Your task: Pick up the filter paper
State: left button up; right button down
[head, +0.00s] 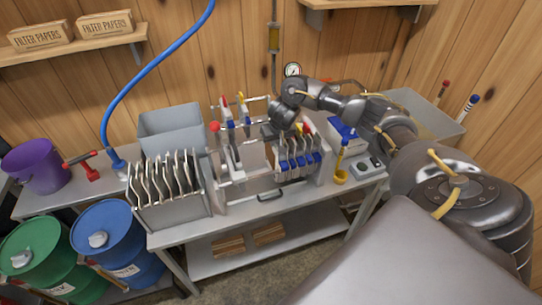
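Two cardboard boxes marked "FILTER PAPERS" stand on the upper left shelf, a left box (41,36) and a right box (105,24). No single loose filter paper can be made out for sure. Pale thin sheets or plates (165,177) stand upright in a grey metal bin at the table's left. My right gripper (272,133) is over the filter press frame (237,192), beside its blue-tabbed plates (297,160). Its fingers are small and dark, and whether they hold anything cannot be told. My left gripper is out of view.
A grey tub (172,126) stands behind the bin. A blue and white box (342,131) and yellow ladle (341,177) are at the right. A blue hose (142,75) hangs behind.

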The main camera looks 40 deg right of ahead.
jog(key=shift+r, duration=0.15)
jog(key=shift+r, duration=0.3)
notch_tip(320, 180, up, 17)
jog(key=p, duration=0.4)
jog(key=shift+r, duration=0.2)
dwell(0.5)
jog(key=shift+r+p, duration=0.3)
jog(key=shift+r, duration=0.05)
dwell(0.7)
